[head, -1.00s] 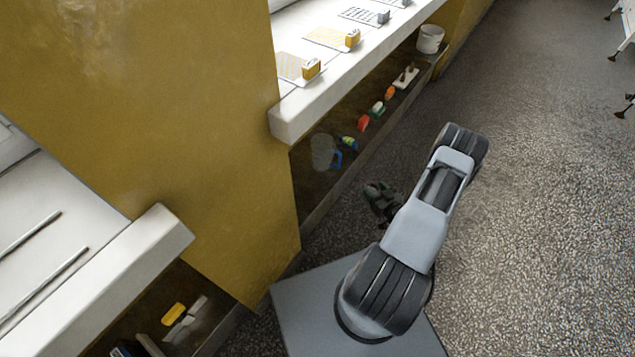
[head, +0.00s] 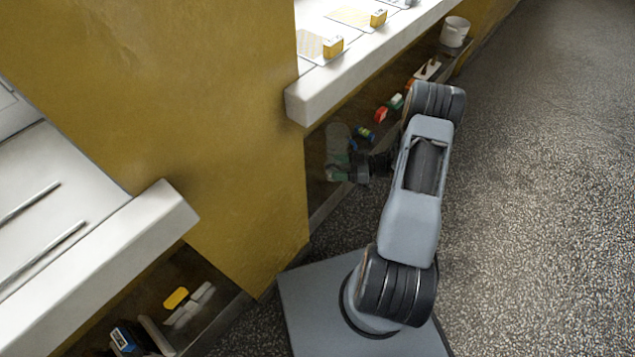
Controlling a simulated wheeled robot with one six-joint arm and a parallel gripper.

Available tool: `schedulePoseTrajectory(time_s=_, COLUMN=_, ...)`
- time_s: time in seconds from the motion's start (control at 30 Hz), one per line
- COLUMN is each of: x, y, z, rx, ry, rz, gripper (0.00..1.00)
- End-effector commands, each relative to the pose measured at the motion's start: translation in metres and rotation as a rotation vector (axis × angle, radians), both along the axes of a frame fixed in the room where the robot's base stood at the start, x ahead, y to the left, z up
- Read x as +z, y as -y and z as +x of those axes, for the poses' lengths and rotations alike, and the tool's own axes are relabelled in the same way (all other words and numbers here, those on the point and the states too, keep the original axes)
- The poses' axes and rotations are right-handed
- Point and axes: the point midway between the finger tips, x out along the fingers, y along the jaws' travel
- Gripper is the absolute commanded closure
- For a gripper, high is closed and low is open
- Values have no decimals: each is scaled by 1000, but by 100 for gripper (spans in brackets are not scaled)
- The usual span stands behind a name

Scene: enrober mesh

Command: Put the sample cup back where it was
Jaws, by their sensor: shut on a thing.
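My gripper (head: 355,168) is at the lower shelf under the right-hand counter, pointing left. It is shut on a small, see-through, greenish thing, which looks like the sample cup (head: 336,173). The cup is held in front of a clear jug (head: 338,138) on that shelf and overlaps its lower part in the head view. I cannot tell whether the cup touches the shelf or the jug. My fingertips are small and dark here, and the far side of the cup is hidden.
Further along the shelf are a blue-and-yellow item (head: 364,134), a red item (head: 381,114) and a white tub (head: 454,32). The white counter (head: 375,58) overhangs the shelf. A yellow pillar (head: 220,110) stands left. The floor at right is clear.

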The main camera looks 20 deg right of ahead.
Motion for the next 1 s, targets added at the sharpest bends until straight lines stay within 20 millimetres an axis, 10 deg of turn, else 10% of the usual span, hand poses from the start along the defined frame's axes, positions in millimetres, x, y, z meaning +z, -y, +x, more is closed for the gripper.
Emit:
schedulePoseTrajectory(time_s=0.33, x=-52, y=-44, z=32, rx=0, ry=0, rz=1, gripper=70)
schedulePoseTrajectory(time_s=1.0, x=-102, y=-56, z=42, rx=-3, ry=1, rz=0, gripper=70)
